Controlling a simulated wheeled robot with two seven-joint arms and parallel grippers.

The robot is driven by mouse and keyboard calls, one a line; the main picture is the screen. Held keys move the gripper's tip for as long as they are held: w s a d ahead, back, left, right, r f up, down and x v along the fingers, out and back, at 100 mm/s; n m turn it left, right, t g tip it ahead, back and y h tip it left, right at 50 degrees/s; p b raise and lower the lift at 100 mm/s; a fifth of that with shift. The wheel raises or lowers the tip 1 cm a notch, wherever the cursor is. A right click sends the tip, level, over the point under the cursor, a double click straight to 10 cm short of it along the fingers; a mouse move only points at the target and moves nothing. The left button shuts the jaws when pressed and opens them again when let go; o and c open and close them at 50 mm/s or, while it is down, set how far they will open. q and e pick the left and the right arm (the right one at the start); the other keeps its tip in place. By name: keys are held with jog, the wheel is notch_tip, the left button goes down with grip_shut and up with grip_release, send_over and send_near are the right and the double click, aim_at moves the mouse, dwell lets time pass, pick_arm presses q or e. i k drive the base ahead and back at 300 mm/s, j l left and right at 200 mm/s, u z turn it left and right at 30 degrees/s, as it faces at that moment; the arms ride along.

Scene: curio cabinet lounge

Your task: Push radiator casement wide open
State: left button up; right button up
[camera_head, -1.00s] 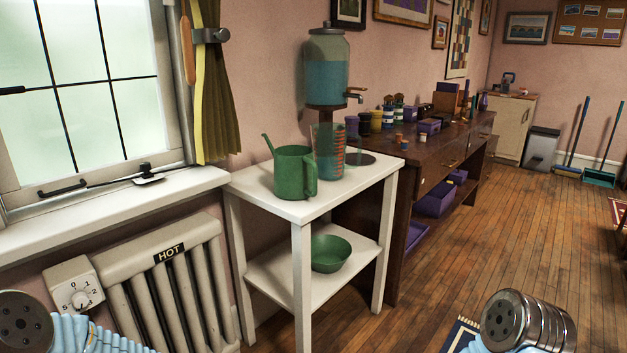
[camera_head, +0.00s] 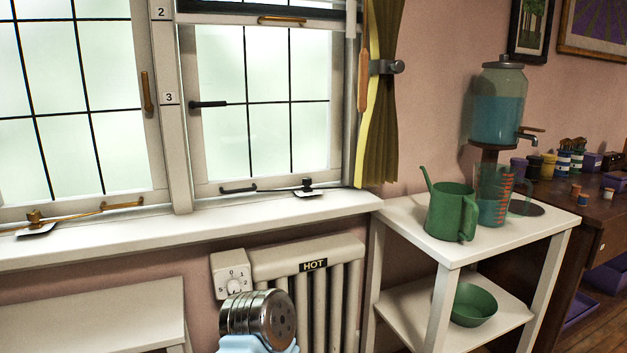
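The radiator casement (camera_head: 262,130) is the right-hand window above the radiator (camera_head: 325,290). It has a white frame, frosted panes and black bars. Its black handle (camera_head: 207,104) points sideways at the left edge of the frame. A round metal link of one of my arms shows at the bottom, in front of the radiator. Neither gripper's fingers are in view.
A white sill (camera_head: 190,230) runs under the windows. A left casement (camera_head: 70,100) has brass fittings. A dark olive curtain (camera_head: 382,110) hangs at right. A white stand (camera_head: 405,222) holds a green watering can (camera_head: 450,211) and a measuring jug (camera_head: 492,195). A dial (camera_head: 232,278) sits beside the radiator.

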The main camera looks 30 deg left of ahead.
aim_at(202, 188)
jog(key=u, duration=1.25)
